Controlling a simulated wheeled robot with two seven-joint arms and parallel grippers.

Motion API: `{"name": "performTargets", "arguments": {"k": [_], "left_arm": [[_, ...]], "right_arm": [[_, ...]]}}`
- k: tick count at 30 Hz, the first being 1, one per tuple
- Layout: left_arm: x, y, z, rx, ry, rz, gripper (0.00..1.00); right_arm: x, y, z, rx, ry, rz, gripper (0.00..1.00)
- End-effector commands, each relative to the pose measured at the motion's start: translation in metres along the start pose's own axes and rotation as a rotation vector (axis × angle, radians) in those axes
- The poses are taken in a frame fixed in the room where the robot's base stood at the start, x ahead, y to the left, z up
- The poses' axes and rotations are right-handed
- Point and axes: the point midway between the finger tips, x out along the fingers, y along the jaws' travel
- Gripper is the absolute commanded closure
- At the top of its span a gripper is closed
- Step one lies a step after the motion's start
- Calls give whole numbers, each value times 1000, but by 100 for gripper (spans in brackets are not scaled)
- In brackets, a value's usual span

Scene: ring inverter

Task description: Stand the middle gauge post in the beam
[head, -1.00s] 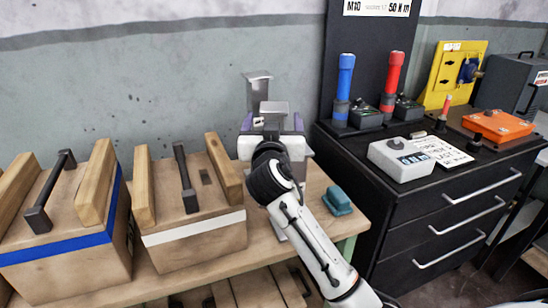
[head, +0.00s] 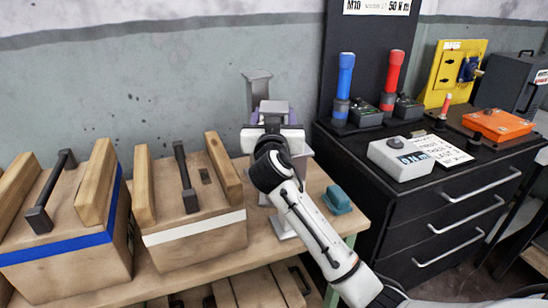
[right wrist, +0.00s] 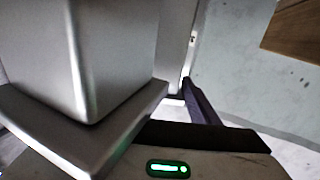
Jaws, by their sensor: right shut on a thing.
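My right gripper (head: 273,117) is over the back right part of the wooden bench, its purple fingers around a grey metal piece that I take for the gauge post (head: 272,105). My gripper body and wrist hide most of that piece. In the right wrist view, a large grey metal block with a flange (right wrist: 85,55) fills the left side, beside a purple finger (right wrist: 208,106). Another grey post with a flared top (head: 257,82) stands just behind. I cannot make out the beam or whether the held piece touches it. My left gripper is not in view.
Wooden boxes with blue (head: 60,246) and white (head: 195,226) stripes stand left on the bench (head: 318,190). A teal block (head: 337,200) lies to the right of my arm. A black drawer cabinet (head: 430,215) with tools on top stands further right.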

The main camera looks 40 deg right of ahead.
Motion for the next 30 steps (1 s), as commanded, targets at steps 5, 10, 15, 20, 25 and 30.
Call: {"name": "performTargets", "arguments": {"k": [5, 10, 15, 20, 25, 30], "left_arm": [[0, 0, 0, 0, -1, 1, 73], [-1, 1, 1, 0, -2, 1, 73], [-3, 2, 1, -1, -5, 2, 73], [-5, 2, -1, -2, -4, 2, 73], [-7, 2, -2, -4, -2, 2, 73], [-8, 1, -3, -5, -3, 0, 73]], "right_arm": [[0, 0, -2, 1, 4, 0, 100], [0, 0, -10, 3, 5, 0, 100], [0, 0, -31, 6, 8, -1, 100], [0, 0, -67, 8, 9, -1, 100], [0, 0, -121, 11, 12, -1, 100], [-1, 0, -178, 9, 11, -2, 100]]}}
